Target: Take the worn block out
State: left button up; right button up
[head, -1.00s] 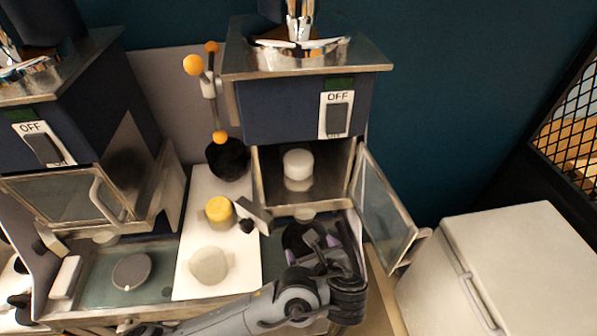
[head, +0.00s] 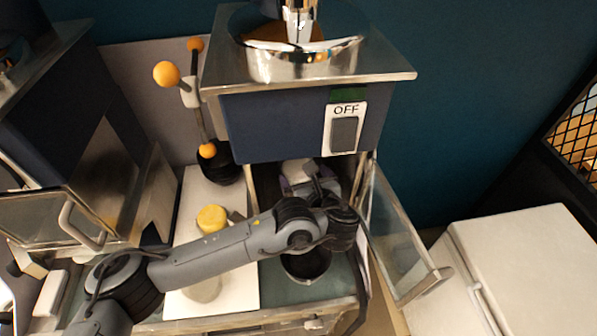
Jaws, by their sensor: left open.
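The worn block (head: 299,168) is a small white piece inside the open compartment of the right-hand machine (head: 270,125). Only part of it shows, under the machine's front edge. My left gripper (head: 302,181) is inside the compartment mouth at the block, open, with a pale lilac finger pad beside it. Its wrist and arm hide much of the compartment, and I cannot tell whether the fingers touch the block. The compartment's glass door (head: 398,242) stands open to the right. The switch (head: 344,133) reads OFF. My right gripper is not in view.
A white board (head: 230,296) lies left of the compartment, with a yellow-topped piece (head: 212,218) on it. A dark round cup (head: 306,264) is below my forearm. A lever with orange knobs (head: 167,74) stands left. A cream cabinet (head: 530,260) is at right.

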aim_at(301, 173)
pick_arm(q)
jog(key=p+x, duration=0.1)
jog(key=x, duration=0.2)
jog(key=shift+w+a+f, duration=0.15)
jog(key=shift+w+a, duration=0.1)
jog(key=shift+w, duration=0.1)
jog(key=shift+w+a+f+p, duration=0.15)
jog(key=shift+w+f+p, duration=0.2)
jog(key=shift+w, duration=0.2)
jog(key=shift+c, duration=0.2)
jog(key=c, duration=0.8)
jog(key=shift+r, duration=0.2)
